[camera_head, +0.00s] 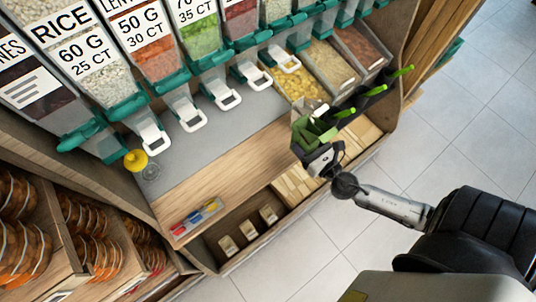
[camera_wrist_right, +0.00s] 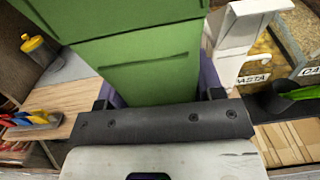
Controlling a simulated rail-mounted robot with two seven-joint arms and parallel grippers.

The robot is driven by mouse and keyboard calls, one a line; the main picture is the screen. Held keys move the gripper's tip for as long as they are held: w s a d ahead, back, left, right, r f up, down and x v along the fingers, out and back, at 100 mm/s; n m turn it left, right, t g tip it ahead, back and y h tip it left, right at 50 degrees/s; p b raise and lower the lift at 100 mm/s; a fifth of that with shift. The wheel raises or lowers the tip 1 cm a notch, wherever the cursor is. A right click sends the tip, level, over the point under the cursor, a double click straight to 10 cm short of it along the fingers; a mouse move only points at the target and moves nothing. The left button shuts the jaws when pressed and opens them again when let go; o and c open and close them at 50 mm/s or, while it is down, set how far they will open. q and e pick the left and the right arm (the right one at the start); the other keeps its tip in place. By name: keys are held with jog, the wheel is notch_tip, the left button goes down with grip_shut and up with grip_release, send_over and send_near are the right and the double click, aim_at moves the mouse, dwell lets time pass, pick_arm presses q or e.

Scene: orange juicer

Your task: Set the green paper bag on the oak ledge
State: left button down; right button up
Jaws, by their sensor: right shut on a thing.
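The green paper bag (camera_head: 308,131) is held in my right gripper (camera_head: 322,158), above the right end of the oak ledge (camera_head: 215,178). In the right wrist view the bag (camera_wrist_right: 150,70) fills the space between the two fingers and looks roughly upright in the grip. The gripper is shut on it. The bag's underside is hidden, so I cannot tell whether it touches the ledge. The oak ledge (camera_wrist_right: 62,100) also shows at the left of the right wrist view. My left gripper is not in view.
A tray of coloured items (camera_head: 197,216) sits at the ledge's left front. Dispensers with white spouts (camera_head: 223,96) line the back. Scoops with green handles (camera_head: 376,90) are close right. The ledge's middle is clear.

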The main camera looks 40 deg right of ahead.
jog(key=shift+a+r, duration=0.25)
jog(key=shift+r, duration=0.15)
jog(key=shift+w+a, duration=0.2)
jog(key=w+a+f+b, duration=0.1)
jog(key=w+f, duration=0.2)
jog(key=w+a+f+b, duration=0.2)
jog(key=w+f, duration=0.1)
jog(key=f, duration=0.1)
jog(key=w+a+f+b, duration=0.2)
jog(key=w+f, duration=0.1)
jog(key=w, duration=0.1)
jog(key=shift+f, duration=0.4)
jog(key=shift+a+f, duration=0.1)
